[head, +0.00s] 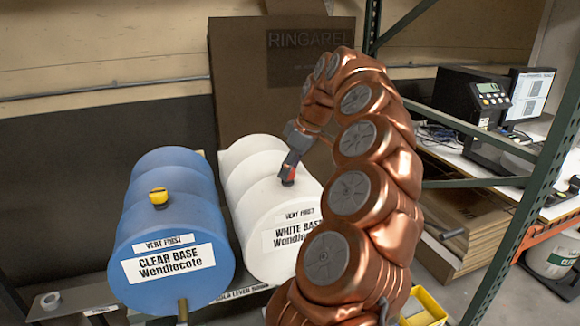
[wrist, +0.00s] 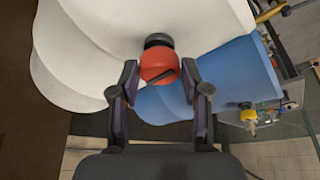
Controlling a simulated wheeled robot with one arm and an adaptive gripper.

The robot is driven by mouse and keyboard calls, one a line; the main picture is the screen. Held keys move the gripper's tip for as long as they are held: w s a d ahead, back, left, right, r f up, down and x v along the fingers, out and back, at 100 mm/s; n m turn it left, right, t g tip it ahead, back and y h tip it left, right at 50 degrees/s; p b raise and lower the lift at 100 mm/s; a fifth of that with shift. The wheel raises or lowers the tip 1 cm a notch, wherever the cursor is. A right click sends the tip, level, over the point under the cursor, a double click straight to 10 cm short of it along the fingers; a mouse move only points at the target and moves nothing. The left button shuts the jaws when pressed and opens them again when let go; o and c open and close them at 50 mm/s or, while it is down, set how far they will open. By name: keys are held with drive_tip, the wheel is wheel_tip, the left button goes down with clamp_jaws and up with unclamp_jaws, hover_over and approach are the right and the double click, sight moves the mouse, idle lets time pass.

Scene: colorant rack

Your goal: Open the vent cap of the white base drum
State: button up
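The white base drum (head: 262,205) lies on its side with "VENT FIRST" and "WHITE BASE" labels on its front end. It also shows in the wrist view (wrist: 85,55). Its red vent cap (wrist: 158,65) sits on a black neck on the drum. In the head view the cap is mostly covered by my gripper (head: 288,172), which comes down onto it from above. In the wrist view my gripper (wrist: 159,75) has its two fingers spread, one on each side of the cap, with narrow gaps. Whether the fingertips touch it is hard to tell.
A blue clear base drum (head: 170,220) with a yellow cap (head: 158,197) lies close on the left. A brown board (head: 235,85) stands behind the drums. A green rack post (head: 520,215) and a desk with a monitor (head: 527,97) are at the right.

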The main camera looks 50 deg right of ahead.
drive_tip(key=o, duration=0.3)
drive_tip(key=shift+r, duration=0.1)
drive_tip(key=v, duration=0.7)
drive_tip(key=shift+r, duration=0.15)
drive_tip(key=shift+s, duration=0.15)
idle(0.7)
